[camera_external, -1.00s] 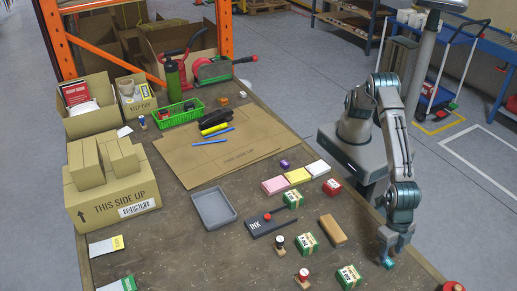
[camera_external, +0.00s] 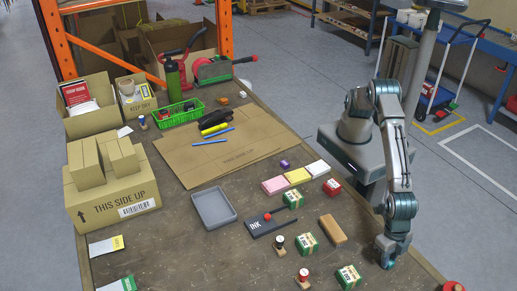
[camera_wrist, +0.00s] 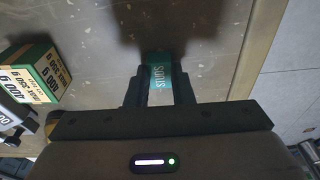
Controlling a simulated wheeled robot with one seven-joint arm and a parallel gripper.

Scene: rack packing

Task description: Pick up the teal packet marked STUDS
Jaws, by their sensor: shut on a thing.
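The teal packet marked STUDS (camera_wrist: 161,76) shows in the wrist view between the two dark fingers of my gripper (camera_wrist: 160,92). The fingers are shut on it, one on each side, and its white lettering faces the camera. In the external view my gripper (camera_external: 387,262) is low over the right side of the table, near its right edge. The packet is hidden there behind the gripper. I cannot tell exactly how far the packet is from the tabletop.
A green-and-white box (camera_external: 348,277) stands left of my gripper, with another (camera_external: 306,244) further left. A brown block (camera_external: 333,229) and a red-topped stamp (camera_external: 303,278) are nearby. A red object (camera_external: 453,287) is at the lower right. The grey tray (camera_external: 213,208) is empty.

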